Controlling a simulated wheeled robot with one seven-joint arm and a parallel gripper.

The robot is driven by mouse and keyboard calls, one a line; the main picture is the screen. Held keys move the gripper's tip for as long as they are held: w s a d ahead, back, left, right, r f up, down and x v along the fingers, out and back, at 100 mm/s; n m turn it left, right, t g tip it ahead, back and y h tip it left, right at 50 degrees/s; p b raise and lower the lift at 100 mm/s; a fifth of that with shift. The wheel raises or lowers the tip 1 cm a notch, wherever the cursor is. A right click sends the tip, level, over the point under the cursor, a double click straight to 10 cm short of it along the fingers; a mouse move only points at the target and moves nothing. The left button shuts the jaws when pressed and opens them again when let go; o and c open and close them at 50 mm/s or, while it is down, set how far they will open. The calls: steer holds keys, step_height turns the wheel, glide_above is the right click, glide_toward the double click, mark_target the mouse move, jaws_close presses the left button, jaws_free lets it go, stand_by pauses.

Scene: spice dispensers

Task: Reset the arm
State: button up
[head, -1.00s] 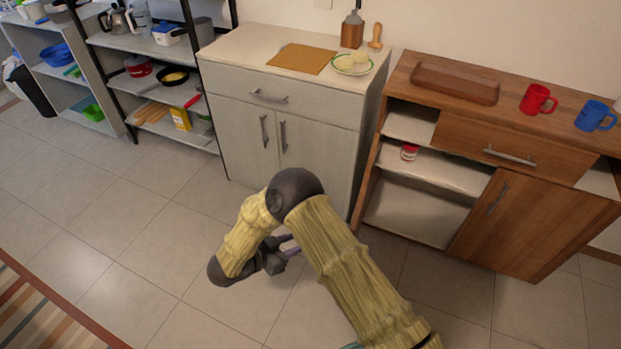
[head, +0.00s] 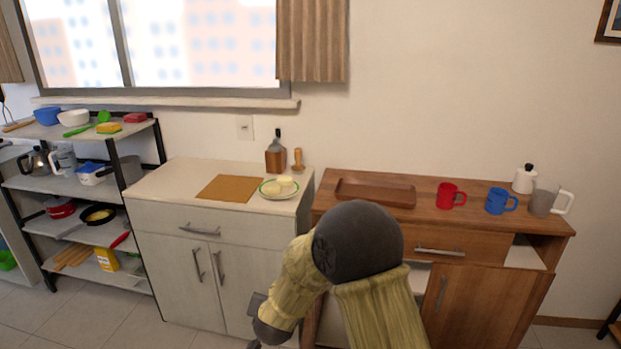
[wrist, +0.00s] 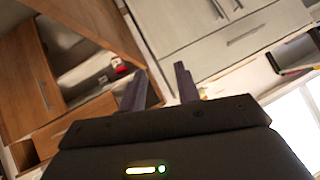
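My gripper shows in the wrist view (wrist: 160,88) with its two dark fingers spread apart and nothing between them. It is open and empty, in front of the cabinets. In the head view my arm is folded at the lower middle, in front of the white cabinet (head: 160,250) and the wooden cabinet (head: 490,300). The gripper's fingers are mostly out of the head view, below its lower edge.
The white cabinet bears a brown board (head: 228,188) and a plate (head: 279,194) with pale food. The wooden cabinet bears a tray (head: 375,192), a red mug (head: 450,195) and a blue mug (head: 500,201). A shelf rack (head: 110,235) stands left. Floor (head: 120,325) is clear.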

steer(key=s+d+r+n+g+h, duration=0.1)
steer(key=s+d+r+g, duration=0.25)
steer(key=s+d, duration=0.8)
steer(key=s+d+r+n+g+h, duration=0.15)
steer(key=s+d+g, duration=0.25)
steer(key=s+d, duration=0.8)
step_height(320, 180, up, 19)
steer(key=w+d+p, duration=0.1)
steer(key=p, duration=1.7)
steer(key=shift+w+y, duration=0.35)
steer(key=shift+y, duration=0.1)
steer(key=shift+f, duration=0.1)
